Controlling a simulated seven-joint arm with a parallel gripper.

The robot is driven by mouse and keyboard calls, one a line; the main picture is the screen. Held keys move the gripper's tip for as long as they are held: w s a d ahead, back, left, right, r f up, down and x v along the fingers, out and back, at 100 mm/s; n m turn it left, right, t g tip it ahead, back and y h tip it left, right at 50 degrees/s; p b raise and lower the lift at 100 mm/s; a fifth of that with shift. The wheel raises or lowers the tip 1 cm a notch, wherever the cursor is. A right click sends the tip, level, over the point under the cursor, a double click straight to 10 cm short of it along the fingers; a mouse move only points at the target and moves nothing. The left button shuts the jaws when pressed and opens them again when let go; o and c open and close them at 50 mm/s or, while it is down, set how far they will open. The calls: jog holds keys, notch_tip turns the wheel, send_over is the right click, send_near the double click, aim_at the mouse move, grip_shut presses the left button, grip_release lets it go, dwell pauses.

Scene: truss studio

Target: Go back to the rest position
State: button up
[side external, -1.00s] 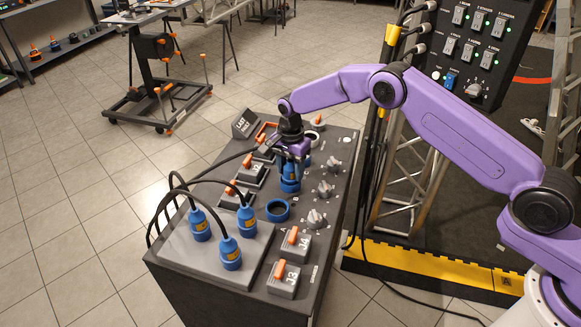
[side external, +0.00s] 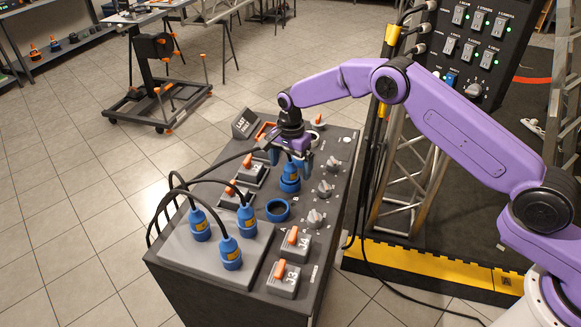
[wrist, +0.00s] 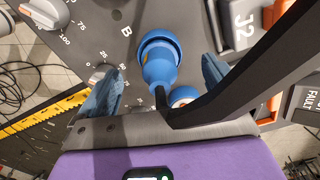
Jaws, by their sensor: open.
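My gripper (side external: 290,153) is open above the console (side external: 210,285), just over a blue plug (side external: 290,178) that stands upright in a socket. In the wrist view the blue plug (wrist: 160,60) shows between my two spread fingers (wrist: 155,88), apart from both. Its black cable runs from the top of the plug past my gripper. The purple arm reaches in from the right, bent at the elbow.
An empty blue socket ring (side external: 277,210) is in front of the plug. Several blue plugs (side external: 231,252) with cables stand on a grey plate at the left. Knobs (side external: 317,218) and orange-handled switches (side external: 284,279) surround them. A switch panel (side external: 472,45) stands behind.

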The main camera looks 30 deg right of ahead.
jog(key=shift+r, duration=3.75)
jog(key=shift+s+r, duration=0.15)
jog(key=s+r+n, duration=0.5)
jog(key=s+n, duration=0.1)
jog(key=s, duration=0.4)
jog(key=s+r+n, duration=0.6)
jog(key=s, duration=0.4)
jog(key=s+d+n, duration=0.6)
jog(key=s+d, duration=0.2)
jog(key=s, duration=0.4)
jog(key=s+d+n, duration=0.6)
jog(key=s+d, duration=0.2)
jog(key=s, duration=0.5)
jog(key=shift+n, duration=0.3)
